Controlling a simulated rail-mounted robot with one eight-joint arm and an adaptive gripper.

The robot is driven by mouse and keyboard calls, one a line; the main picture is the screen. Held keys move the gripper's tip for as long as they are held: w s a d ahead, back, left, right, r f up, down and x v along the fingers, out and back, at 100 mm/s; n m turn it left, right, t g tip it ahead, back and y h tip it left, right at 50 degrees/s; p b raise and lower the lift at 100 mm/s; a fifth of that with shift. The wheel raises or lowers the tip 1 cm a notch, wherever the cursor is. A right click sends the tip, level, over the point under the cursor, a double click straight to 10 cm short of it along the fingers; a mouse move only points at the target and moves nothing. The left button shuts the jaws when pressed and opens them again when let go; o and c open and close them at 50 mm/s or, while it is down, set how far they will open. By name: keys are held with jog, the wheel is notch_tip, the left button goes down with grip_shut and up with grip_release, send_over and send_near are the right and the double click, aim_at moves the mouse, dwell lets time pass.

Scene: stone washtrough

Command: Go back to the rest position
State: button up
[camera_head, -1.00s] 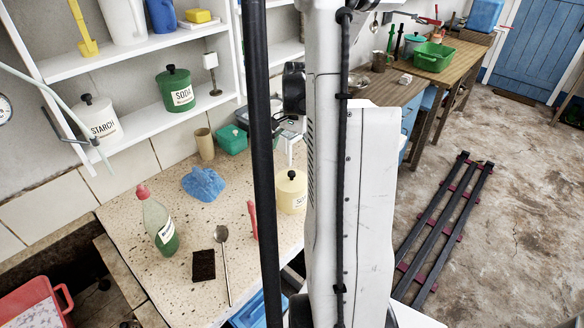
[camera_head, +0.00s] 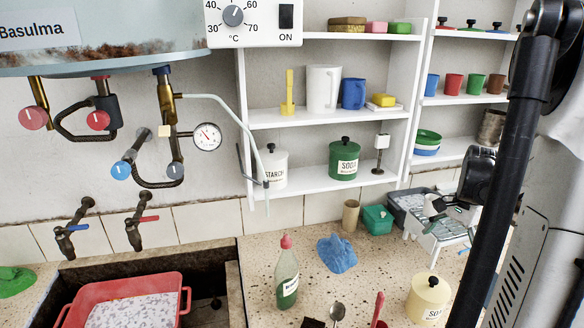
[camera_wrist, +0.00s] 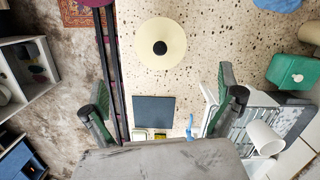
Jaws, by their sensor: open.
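My gripper (camera_wrist: 163,88) shows in the wrist view with its two green-padded fingers spread wide and nothing between them. It points down over the worktop. A cream lidded pot (camera_wrist: 160,62) lies just ahead of the fingers in that view, apart from them. The same pot (camera_head: 425,302) stands at the front right of the worktop in the head view.
The speckled worktop (camera_head: 256,258) holds a green bottle (camera_head: 286,281), a blue cloth (camera_head: 337,254), a green box (camera_head: 377,218) and a beige cup (camera_head: 350,215). A white rack (camera_head: 438,236) stands at right. The trough with a red basin (camera_head: 72,306) is left, beneath taps and a boiler (camera_head: 140,45).

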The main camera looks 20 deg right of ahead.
jog(key=w+a+r+n+t+h+b, duration=0.1)
jog(key=w+a+r+n, duration=0.15)
jog(key=a, duration=0.55)
jog(key=w+a+r+n+t+b, duration=0.1)
jog(key=w+a+r+n, duration=0.15)
jog(key=a, duration=0.45)
jog(key=w+a+r+n+t+h+b, duration=0.1)
jog(key=a+n, duration=0.2)
jog(key=a, duration=0.5)
jog(key=s+a+n+t+b, duration=0.1)
jog(key=a+n, duration=0.4)
jog(key=a, duration=0.5)
jog(key=s+a+f+n+t+b, duration=0.1)
jog(key=s+a+n+t, duration=0.2)
jog(key=a, duration=0.7)
jog(key=shift+s+a+n+y, duration=0.25)
jog(key=shift+s+n+y, duration=0.05)
jog(key=shift+s+n, duration=0.7)
jog(key=shift+f, duration=0.1)
